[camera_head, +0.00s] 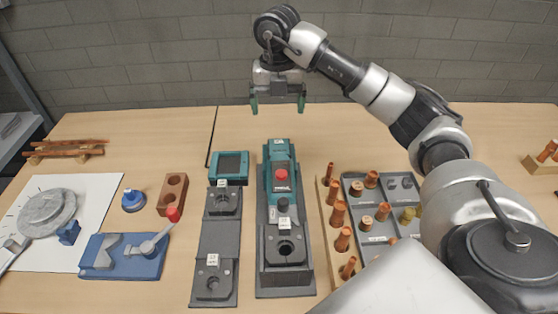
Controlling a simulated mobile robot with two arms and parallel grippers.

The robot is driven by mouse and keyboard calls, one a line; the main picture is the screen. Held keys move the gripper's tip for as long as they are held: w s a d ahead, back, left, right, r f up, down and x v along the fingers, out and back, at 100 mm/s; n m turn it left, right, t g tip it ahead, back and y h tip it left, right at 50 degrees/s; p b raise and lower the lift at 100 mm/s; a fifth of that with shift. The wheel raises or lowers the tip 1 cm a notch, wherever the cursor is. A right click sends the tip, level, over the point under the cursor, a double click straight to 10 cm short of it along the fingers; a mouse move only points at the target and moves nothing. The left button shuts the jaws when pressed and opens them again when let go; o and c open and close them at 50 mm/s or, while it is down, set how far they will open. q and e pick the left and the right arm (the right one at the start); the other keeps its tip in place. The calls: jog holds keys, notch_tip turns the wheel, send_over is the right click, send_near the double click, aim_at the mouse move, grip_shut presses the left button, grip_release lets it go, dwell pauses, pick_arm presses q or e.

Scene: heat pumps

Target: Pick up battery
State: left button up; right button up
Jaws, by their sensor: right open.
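My right gripper (278,103) hangs above the back of the table with its two teal-tipped fingers apart and nothing between them. A teal tool (279,178) with a red part on top lies in a dark holder below and in front of the gripper, clear of its fingers. A teal box with a dark face (231,166) lies to the left of that tool. I cannot make out for certain which part is the battery. My left gripper is not in the picture.
Dark fixture plates (216,241) with round holes lie left of the tool's holder (284,282). A tray of copper fittings (372,235) stands to the right, partly behind my right arm. A blue bending tool (126,257) lies at the left. The back strip of table is mostly clear.

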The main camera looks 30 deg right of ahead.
aim_at(279, 146)
notch_tip(279, 146, down, 6)
jog(key=shift+f+p, duration=0.1)
jog(key=shift+p, duration=0.4)
jog(key=f+p, duration=0.1)
jog(key=f, duration=0.3)
jog(key=shift+s+f+p, duration=0.1)
jog(key=shift+s+p, duration=0.1)
jog(key=shift+p, duration=0.2)
jog(key=shift+d+f, duration=0.1)
jog(key=shift+f, duration=0.4)
jog(key=c, duration=1.2)
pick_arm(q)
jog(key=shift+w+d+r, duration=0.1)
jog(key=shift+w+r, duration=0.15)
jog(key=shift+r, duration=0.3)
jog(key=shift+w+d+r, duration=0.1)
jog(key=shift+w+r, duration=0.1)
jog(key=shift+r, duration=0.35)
pick_arm(e)
jog(key=shift+c, duration=0.2)
jog(key=shift+w+r, duration=0.1)
jog(key=shift+r, duration=0.05)
